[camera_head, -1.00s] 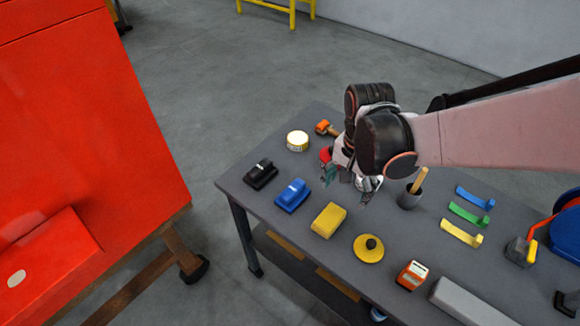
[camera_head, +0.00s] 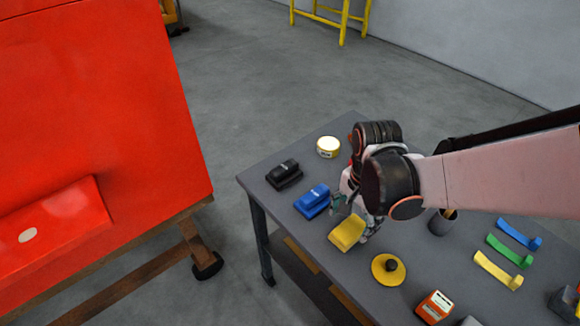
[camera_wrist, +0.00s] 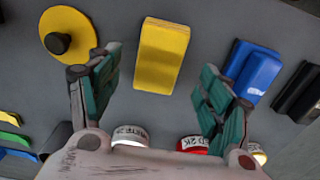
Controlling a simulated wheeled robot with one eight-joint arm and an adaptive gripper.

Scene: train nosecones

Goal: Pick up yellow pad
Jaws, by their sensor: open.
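The yellow pad (camera_head: 347,232) is a rounded block lying on the grey table, between the blue block and the round yellow disc in the head view. In the wrist view the yellow pad (camera_wrist: 162,56) lies just ahead of and between my spread fingers, with clear table on both sides. My gripper (camera_wrist: 158,88) is open and empty, with green finger pads. In the head view my gripper (camera_head: 352,212) is beside the pad's upper right edge; part of it is hidden by my wrist.
A blue block (camera_head: 313,201) and a black block (camera_head: 284,174) sit to the pad's left. A yellow disc with a black knob (camera_head: 388,269) lies to its right. A grey cup (camera_head: 441,222) and coloured strips (camera_head: 507,250) are farther right. A red panel (camera_head: 90,110) stands left of the table.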

